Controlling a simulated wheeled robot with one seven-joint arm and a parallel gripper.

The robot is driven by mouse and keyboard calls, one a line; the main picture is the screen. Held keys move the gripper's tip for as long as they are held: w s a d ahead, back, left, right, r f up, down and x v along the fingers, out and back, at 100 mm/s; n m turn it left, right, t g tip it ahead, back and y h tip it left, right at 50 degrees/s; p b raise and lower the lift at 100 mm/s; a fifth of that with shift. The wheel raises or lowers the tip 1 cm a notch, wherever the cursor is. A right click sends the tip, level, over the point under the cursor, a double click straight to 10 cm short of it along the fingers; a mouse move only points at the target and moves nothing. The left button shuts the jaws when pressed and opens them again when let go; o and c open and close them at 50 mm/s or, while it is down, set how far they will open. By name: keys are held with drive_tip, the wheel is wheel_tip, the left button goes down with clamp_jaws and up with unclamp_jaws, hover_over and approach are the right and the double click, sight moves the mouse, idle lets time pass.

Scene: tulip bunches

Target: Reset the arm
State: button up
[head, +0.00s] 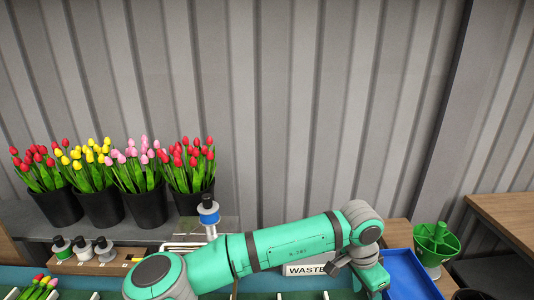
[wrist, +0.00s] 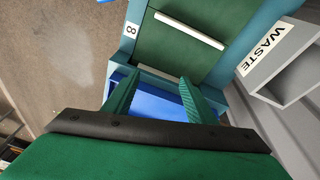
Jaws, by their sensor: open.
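My arm (head: 290,245) stretches across the front of the head view from lower left to right, with its wrist end bent down beside the blue tray (head: 412,272). The fingers are not clear in that view. In the wrist view my gripper (wrist: 158,94) is open, its two green fingers spread apart with nothing between them. Beyond and below the fingers lie a blue surface (wrist: 153,107), likely the same tray, and the green belt (wrist: 178,45) with a white bar and a label "8".
A grey bin marked WASTE (wrist: 285,75) stands right of the belt in the wrist view. Black buckets of tulips (head: 98,207) stand at the back left. Capped bottles (head: 82,250) sit in front of them. A green bucket (head: 435,245) stands right of the tray.

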drive_tip(key=s+d+r+n+t+h, duration=0.1)
drive_tip(key=s+d+r+h, duration=0.15)
drive_tip(key=d+h, duration=0.55)
drive_tip(key=s+d+r+n+t+h, duration=0.15)
drive_tip(key=d+r+h, duration=0.25)
drive_tip(key=d, duration=0.7)
drive_tip(key=w+a+n+t+h, duration=0.2)
drive_tip(key=a+n+t, duration=0.4)
drive_tip(key=n+t, duration=0.15)
drive_tip(key=s+a+f+n+t+y, duration=0.4)
drive_tip(key=a+f+y, duration=0.1)
drive_tip(key=a+f, duration=0.35)
drive_tip(key=s+a+f+n+t+y, duration=0.35)
drive_tip(key=a+f+y, duration=0.3)
drive_tip(key=a, duration=0.35)
drive_tip(key=s+a+f+m+g+y, duration=0.1)
drive_tip(key=s+a+f+y, duration=0.1)
drive_tip(key=s+a, duration=0.7)
drive_tip(key=s+a+f+m+g+y, duration=0.1)
drive_tip(key=s+a+f+m+y, duration=0.1)
drive_tip(key=s+a, duration=0.8)
drive_tip(key=s+f+y, duration=0.1)
drive_tip(key=s, duration=0.4)
drive_tip(key=shift+s+f, duration=0.2)
drive_tip(key=shift+f, duration=0.15)
